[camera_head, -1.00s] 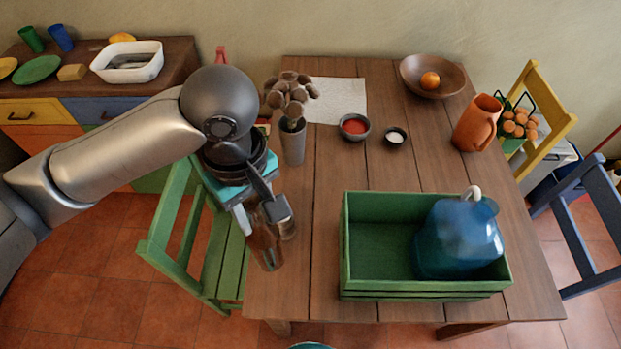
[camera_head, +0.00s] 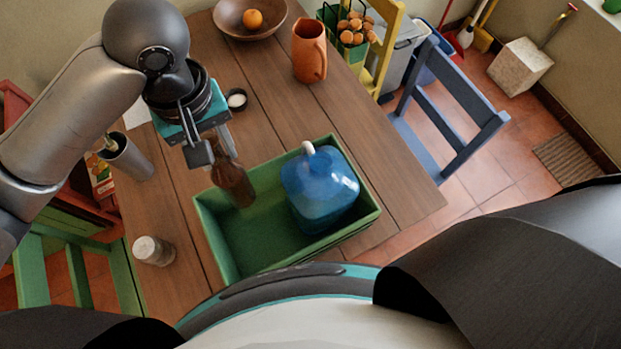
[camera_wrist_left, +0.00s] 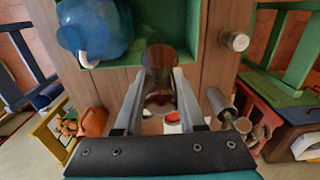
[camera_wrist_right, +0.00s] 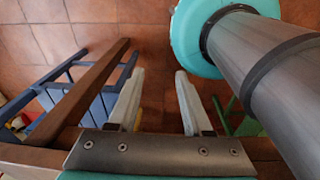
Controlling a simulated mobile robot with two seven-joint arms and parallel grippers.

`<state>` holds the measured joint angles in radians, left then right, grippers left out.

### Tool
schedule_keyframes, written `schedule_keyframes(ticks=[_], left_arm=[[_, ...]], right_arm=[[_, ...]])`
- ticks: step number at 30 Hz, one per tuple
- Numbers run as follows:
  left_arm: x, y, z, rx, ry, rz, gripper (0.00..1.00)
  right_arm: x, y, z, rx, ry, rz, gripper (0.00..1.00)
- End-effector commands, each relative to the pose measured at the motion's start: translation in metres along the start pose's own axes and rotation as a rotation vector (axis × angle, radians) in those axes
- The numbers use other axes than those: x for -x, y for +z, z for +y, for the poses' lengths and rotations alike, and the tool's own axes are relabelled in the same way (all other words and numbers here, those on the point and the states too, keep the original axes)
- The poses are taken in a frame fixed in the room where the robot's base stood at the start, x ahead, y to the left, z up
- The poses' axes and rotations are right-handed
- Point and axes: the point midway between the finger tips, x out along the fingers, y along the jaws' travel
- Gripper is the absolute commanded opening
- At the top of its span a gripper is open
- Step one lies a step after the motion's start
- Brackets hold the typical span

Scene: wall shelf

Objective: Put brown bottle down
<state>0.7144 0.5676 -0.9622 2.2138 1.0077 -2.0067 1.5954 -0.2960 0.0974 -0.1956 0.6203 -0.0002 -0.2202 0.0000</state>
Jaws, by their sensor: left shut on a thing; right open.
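The brown bottle (camera_head: 233,183) is in my left gripper (camera_head: 212,150). In the head view it is over the back left part of the green crate (camera_head: 229,257), near its back wall. I cannot tell whether its base touches the crate floor. In the left wrist view the bottle (camera_wrist_left: 160,68) sits between the two fingers, shut on it, with the crate (camera_wrist_left: 195,40) beyond. My right gripper (camera_wrist_right: 160,78) is open and empty in the right wrist view, low beside the table edge. It is not seen in the head view.
A blue jug (camera_head: 320,190) fills the crate's right part; its left front is empty. A shaker (camera_head: 153,250) stands on the table's left side.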

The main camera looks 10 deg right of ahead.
Motion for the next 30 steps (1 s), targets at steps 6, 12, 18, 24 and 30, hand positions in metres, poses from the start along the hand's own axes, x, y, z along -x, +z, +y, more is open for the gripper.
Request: schedule_keyframes(ticks=[6, 12, 18, 24, 30], left_arm=[[0.000, 0.000, 0.000, -0.021, -0.001, 0.000, 0.00], [-0.029, 0.001, -0.001, -0.018, -0.003, -0.005, 0.00], [-0.083, 0.001, -0.001, -0.018, -0.005, -0.004, 0.00], [-0.132, 0.000, 0.000, -0.019, -0.003, -0.002, 0.00], [-0.155, 0.000, 0.001, -0.019, 0.001, 0.001, 0.00]], right_arm=[[0.001, -0.002, -0.012, -0.004, -0.015, 0.002, 0.50], [-0.009, 0.002, -0.022, -0.004, -0.028, -0.001, 0.50], [-0.020, 0.003, -0.022, -0.002, -0.028, -0.002, 0.50], [-0.029, 0.005, -0.019, -0.001, -0.024, -0.003, 0.50], [-0.032, 0.005, -0.016, -0.002, -0.019, -0.003, 0.50]])
